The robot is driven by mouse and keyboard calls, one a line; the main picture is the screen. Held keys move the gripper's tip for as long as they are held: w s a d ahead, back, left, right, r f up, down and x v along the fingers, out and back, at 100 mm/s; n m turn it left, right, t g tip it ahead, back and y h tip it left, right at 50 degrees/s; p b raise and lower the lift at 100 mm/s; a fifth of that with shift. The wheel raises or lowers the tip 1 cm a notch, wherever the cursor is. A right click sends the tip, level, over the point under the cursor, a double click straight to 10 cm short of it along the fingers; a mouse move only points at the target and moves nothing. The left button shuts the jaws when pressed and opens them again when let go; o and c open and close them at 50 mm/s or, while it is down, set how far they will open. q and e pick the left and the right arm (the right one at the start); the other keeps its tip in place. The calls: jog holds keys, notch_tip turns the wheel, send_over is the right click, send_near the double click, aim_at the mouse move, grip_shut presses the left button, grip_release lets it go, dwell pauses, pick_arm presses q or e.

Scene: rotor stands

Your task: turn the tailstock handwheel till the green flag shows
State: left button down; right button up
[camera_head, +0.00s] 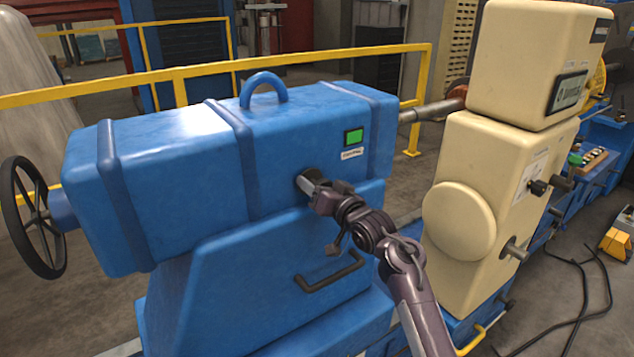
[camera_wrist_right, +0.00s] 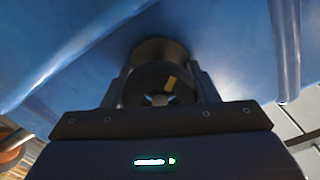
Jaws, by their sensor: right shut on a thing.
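The blue tailstock (camera_head: 180,160) fills the left and middle of the head view. Its black spoked handwheel (camera_head: 35,217) stands at the far left end, with no gripper on it. A small window on the tailstock's side shows a green flag (camera_head: 353,136), above a white label. My right gripper (camera_head: 308,184) is against the same side, below and left of the flag. In the right wrist view it is shut on a dark round knob (camera_wrist_right: 158,50) that sticks out of the blue face. A small yellow mark shows between the fingers. My left gripper is not in view.
A cream machine housing (camera_head: 485,200) stands right of the tailstock, joined by a grey shaft (camera_head: 432,110). A yellow railing (camera_head: 300,63) runs behind. A dark handle bar (camera_head: 330,275) sits below my right gripper. Black cables (camera_head: 575,300) lie on the floor at right.

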jog(key=shift+f+m, duration=0.15)
jog(key=shift+m, duration=0.15)
jog(key=o, duration=1)
jog(key=b+v, duration=0.2)
jog(key=v, duration=0.5)
jog(key=shift+s+d+b, duration=0.25)
jog(key=shift+s+b, duration=0.05)
jog(key=shift+s, duration=0.05)
